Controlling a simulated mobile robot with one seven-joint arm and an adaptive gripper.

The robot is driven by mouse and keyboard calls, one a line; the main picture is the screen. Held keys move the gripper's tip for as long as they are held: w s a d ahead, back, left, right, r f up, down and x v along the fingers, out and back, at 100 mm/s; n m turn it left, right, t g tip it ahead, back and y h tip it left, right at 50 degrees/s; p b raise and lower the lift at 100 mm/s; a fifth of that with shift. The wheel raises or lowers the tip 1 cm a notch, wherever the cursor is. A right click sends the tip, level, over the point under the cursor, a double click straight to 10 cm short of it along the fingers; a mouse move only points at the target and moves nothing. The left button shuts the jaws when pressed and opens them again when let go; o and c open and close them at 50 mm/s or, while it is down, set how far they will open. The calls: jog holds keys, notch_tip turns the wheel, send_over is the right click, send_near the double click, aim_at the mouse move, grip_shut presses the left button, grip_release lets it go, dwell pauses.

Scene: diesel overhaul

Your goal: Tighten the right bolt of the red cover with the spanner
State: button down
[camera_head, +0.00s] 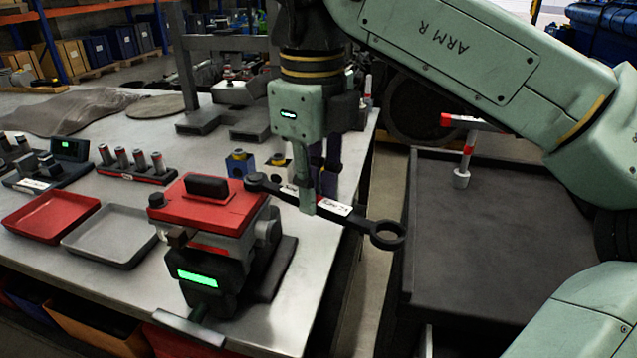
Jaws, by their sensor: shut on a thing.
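The red cover (208,203) sits on top of a grey machine block on the table, with a black handle on it. Its left bolt (156,200) shows as a dark head at the left corner. My gripper (309,200) is shut on the dark spanner (350,219) near its middle, right of the cover. The spanner's open ring points right, past the table edge. Its other end (256,182) lies at the cover's right corner and hides the right bolt there. I cannot tell whether that end is seated around the bolt or just above it.
A red tray (48,238) and a grey tray (108,258) lie left of the machine. A rack of cylinders (135,175) and a blue block (240,165) stand behind. A dark cart top (480,250) at right holds a red-and-white tool (463,165).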

jog(key=s+a+m, duration=0.1)
jog(key=s+m, duration=0.1)
jog(key=m, duration=0.1)
jog(key=shift+s+a+m, duration=0.15)
jog(key=shift+a+m, duration=0.15)
jog(key=shift+a, duration=0.05)
jog(key=shift+s+a+m+p, duration=0.3)
jog(key=shift+s+a+m, duration=0.25)
jog(key=shift+m, duration=0.3)
jog(key=shift+s+a+m+p, duration=0.25)
jog(key=shift+s+a+m, duration=0.1)
jog(key=shift+a+m, duration=0.4)
jog(key=shift+d, duration=0.1)
